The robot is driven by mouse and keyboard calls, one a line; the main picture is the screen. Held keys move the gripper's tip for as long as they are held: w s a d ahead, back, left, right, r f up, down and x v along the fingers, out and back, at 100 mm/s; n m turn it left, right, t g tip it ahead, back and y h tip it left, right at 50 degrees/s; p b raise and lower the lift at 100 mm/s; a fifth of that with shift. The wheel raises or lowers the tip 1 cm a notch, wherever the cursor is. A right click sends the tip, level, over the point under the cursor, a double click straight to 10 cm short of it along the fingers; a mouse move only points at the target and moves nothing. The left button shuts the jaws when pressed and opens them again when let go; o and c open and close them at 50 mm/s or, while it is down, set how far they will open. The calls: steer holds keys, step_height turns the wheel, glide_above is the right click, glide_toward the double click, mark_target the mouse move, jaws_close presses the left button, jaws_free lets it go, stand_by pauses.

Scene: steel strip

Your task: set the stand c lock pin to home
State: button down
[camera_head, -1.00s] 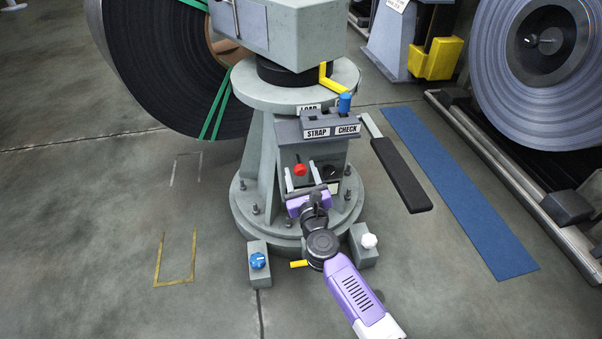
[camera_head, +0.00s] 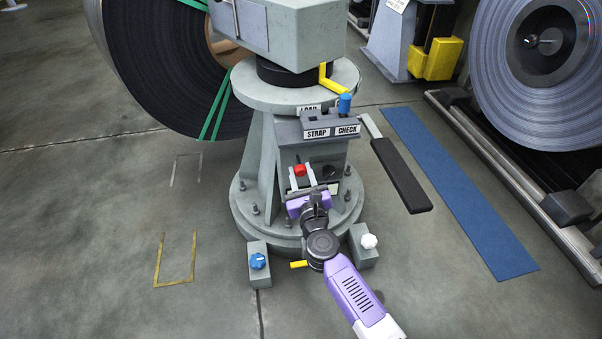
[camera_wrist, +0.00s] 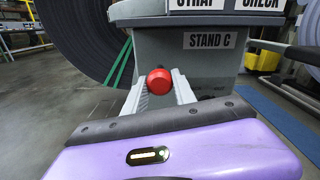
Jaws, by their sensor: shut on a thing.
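The lock pin's red knob (camera_head: 299,170) shows on the front of the grey pedestal, beneath the STRAP and CHECK labels. In the wrist view the red knob (camera_wrist: 159,81) is held between my fingertips, left of the STAND C label (camera_wrist: 210,40). My gripper (camera_head: 300,177) is shut on the knob from the front. The pin's shaft behind the knob is hidden. A dark round spot (camera_head: 330,171) is on the pedestal face to the right of the knob.
A blue knob (camera_head: 258,261) and a white knob (camera_head: 369,241) sit on small blocks at the pedestal's foot. A black-gripped bar (camera_head: 400,175) sticks out to the right. Large coils stand behind and at right. The floor at left is clear.

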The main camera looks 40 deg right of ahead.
mark_target(301, 174)
stand_by(0.8)
steer(key=shift+b+x, duration=0.35)
steer(key=shift+x, duration=1.8)
steer(key=c, duration=1)
jaws_free()
steer(key=shift+w, duration=0.1)
steer(key=shift+p+v, duration=0.7)
steer(key=shift+v, duration=3.2)
